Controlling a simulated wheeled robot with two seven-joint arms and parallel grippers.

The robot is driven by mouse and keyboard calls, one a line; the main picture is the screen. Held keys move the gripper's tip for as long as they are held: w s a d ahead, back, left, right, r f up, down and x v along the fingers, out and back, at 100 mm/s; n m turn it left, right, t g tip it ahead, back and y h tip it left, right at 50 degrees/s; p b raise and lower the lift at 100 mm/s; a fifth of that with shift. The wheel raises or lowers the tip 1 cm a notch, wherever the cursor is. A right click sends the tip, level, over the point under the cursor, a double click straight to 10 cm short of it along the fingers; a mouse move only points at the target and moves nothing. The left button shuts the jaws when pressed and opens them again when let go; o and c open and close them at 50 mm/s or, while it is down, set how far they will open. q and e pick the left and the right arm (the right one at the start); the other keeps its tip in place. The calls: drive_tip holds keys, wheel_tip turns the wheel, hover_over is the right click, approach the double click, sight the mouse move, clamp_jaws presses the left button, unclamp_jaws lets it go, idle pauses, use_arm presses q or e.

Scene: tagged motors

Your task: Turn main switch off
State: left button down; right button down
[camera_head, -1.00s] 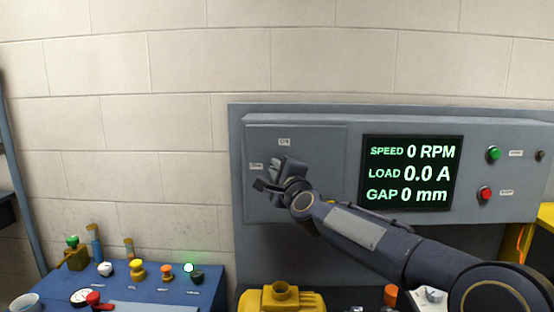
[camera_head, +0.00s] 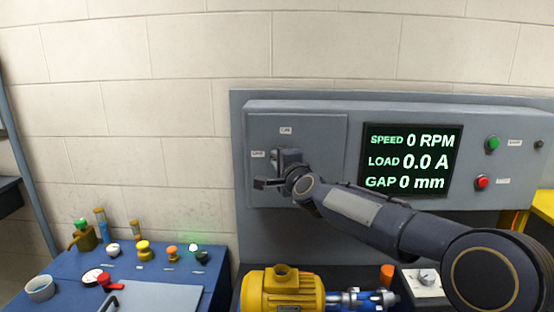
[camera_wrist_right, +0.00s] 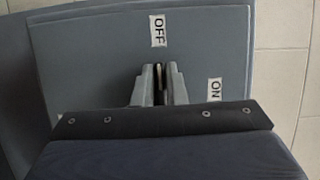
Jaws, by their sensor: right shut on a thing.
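My right gripper (camera_head: 276,171) is at the left door of the grey control panel (camera_head: 325,135). In the right wrist view its fingers (camera_wrist_right: 159,84) are shut on the main switch handle (camera_wrist_right: 158,76), a thin dark piece that is mostly hidden between them. The OFF label (camera_wrist_right: 157,30) lies straight beyond the fingertips, and the ON label (camera_wrist_right: 214,90) is to their right. In the head view the labels appear left of and above the gripper, too small to read well. My left gripper is not in view.
The panel screen (camera_head: 411,160) reads 0 RPM, 0.0 A and 0 mm. A green button (camera_head: 492,143) and a red button (camera_head: 482,182) are on its right. A yellow motor (camera_head: 284,291) stands below. A blue bench (camera_head: 222,268) with several knobs is at lower left.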

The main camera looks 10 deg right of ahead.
drive_tip(key=shift+d+f, duration=0.15)
drive_tip(key=shift+f, duration=0.1)
drive_tip(key=c, duration=1.5)
unclamp_jaws()
drive_tip(key=shift+d+r, duration=0.1)
drive_tip(key=shift+r, duration=0.15)
drive_tip(key=s, duration=0.2)
drive_tip(key=s+b, duration=0.1)
drive_tip(key=s, duration=0.2)
drive_tip(key=s+b, duration=0.1)
drive_tip(key=s, duration=0.1)
drive_tip(key=shift+s+d, duration=0.35)
drive_tip(key=shift+d, duration=0.05)
